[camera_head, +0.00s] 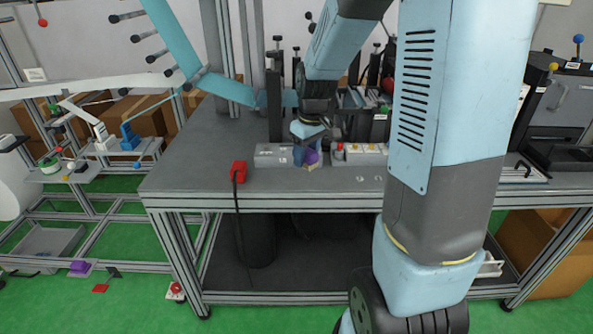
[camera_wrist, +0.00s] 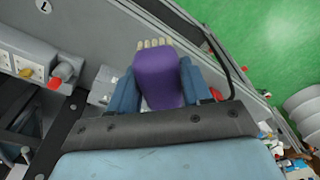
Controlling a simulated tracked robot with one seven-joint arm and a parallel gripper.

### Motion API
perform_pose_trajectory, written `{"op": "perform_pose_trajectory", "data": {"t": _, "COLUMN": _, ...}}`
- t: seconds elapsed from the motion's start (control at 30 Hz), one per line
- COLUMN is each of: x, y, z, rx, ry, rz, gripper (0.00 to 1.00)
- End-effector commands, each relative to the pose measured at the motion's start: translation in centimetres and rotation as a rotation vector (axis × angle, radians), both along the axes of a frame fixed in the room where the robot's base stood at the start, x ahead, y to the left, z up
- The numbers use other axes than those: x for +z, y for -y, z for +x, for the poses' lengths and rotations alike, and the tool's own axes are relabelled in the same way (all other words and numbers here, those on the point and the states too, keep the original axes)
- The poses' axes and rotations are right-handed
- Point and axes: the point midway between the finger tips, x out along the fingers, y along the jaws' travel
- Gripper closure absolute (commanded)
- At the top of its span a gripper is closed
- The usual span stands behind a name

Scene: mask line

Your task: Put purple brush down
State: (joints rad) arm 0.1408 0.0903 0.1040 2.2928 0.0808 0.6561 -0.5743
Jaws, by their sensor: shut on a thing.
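The purple brush (camera_wrist: 158,78) is between the two blue fingers of my gripper (camera_wrist: 157,90) in the wrist view, with its pale bristles (camera_wrist: 153,43) pointing away from my wrist. In the head view my gripper (camera_head: 306,156) is low over the front part of the grey workbench (camera_head: 200,178), shut on the purple brush (camera_head: 311,157). The pale bristle end shows just below the purple part, close to the bench top. I cannot tell whether the bristles touch the bench.
A grey box (camera_head: 268,155) stands just left of my gripper, and a white panel with a red button (camera_head: 365,152) just right. A red object (camera_head: 238,171) with a black cable sits at the bench's front edge. The bench top further left is clear.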

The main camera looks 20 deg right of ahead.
Motion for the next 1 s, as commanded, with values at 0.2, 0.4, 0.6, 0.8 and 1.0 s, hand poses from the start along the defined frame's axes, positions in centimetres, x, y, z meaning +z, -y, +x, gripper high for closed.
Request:
{"op": "perform_pose_trajectory", "data": {"t": 0.2, "x": -2.4, "y": -0.1, "z": 3.0, "rx": -0.001, "ry": -0.004, "rz": 0.000, "gripper": 0.84}}
{"op": "perform_pose_trajectory", "data": {"t": 0.4, "x": -4.8, "y": -0.2, "z": 5.0, "rx": -0.002, "ry": -0.003, "rz": 0.000, "gripper": 0.84}}
{"op": "perform_pose_trajectory", "data": {"t": 0.6, "x": -6.0, "y": -0.2, "z": 6.1, "rx": -0.003, "ry": -0.001, "rz": 0.000, "gripper": 0.84}}
{"op": "perform_pose_trajectory", "data": {"t": 0.8, "x": -6.8, "y": -0.2, "z": 6.7, "rx": -0.004, "ry": -0.001, "rz": 0.000, "gripper": 0.84}}
{"op": "perform_pose_trajectory", "data": {"t": 1.0, "x": -9.4, "y": -0.2, "z": 6.7, "rx": -0.004, "ry": -0.003, "rz": 0.000, "gripper": 0.84}}
